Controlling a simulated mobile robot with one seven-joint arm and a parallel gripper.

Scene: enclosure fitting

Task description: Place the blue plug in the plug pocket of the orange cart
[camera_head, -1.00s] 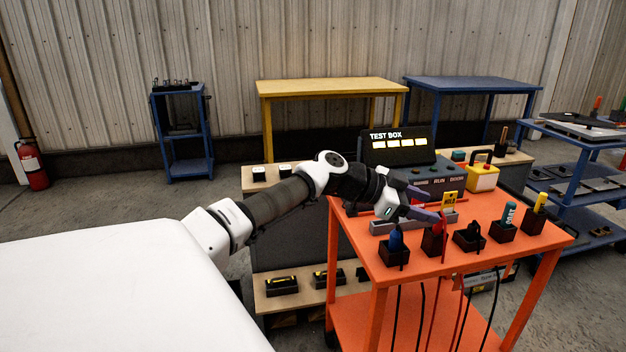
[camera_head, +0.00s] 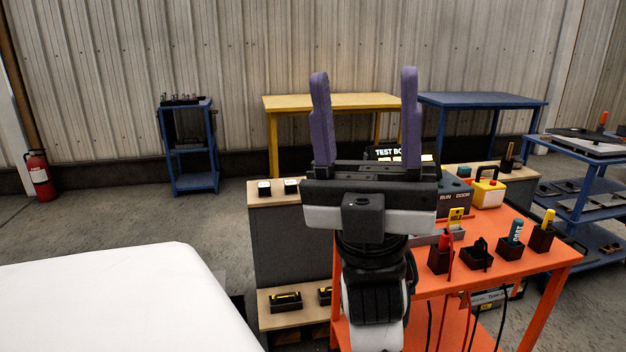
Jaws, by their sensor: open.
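My gripper (camera_head: 364,73) is raised large in front of the camera, its two purple fingers pointing up and wide apart, with nothing between them. The orange cart (camera_head: 545,273) stands at the right, partly behind my arm. Several black pockets line its front edge. One holds a red plug (camera_head: 445,241), and another pocket (camera_head: 477,256) has no coloured plug showing. A teal item (camera_head: 516,231) and a yellow item (camera_head: 548,218) stand in pockets farther right. The blue plug and the cart's front left corner are hidden behind my arm.
A yellow table (camera_head: 335,102) and blue table (camera_head: 485,100) stand at the back. A white surface (camera_head: 110,300) fills the lower left.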

